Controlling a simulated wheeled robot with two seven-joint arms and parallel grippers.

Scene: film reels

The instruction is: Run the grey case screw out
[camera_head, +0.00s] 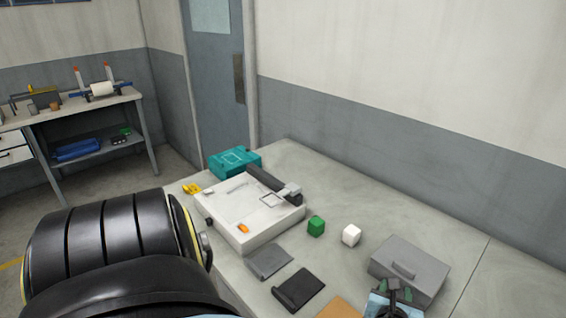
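A grey case (410,268) with a small raised handle on its lid stands on the table at the right, and its lid looks shut. I cannot make out a screw on it from this view. My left arm is large and black at the lower left, and its gripper does not show. My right gripper is not clearly in view. A small dark object with a light blue part (380,302) sits at the bottom edge, in front of the case; I cannot tell what it is.
A white flat device (238,226) lies mid-table, with a teal box (226,163) behind it. Dark flat pieces (305,286) lie in front. The table behind the cubes is clear.

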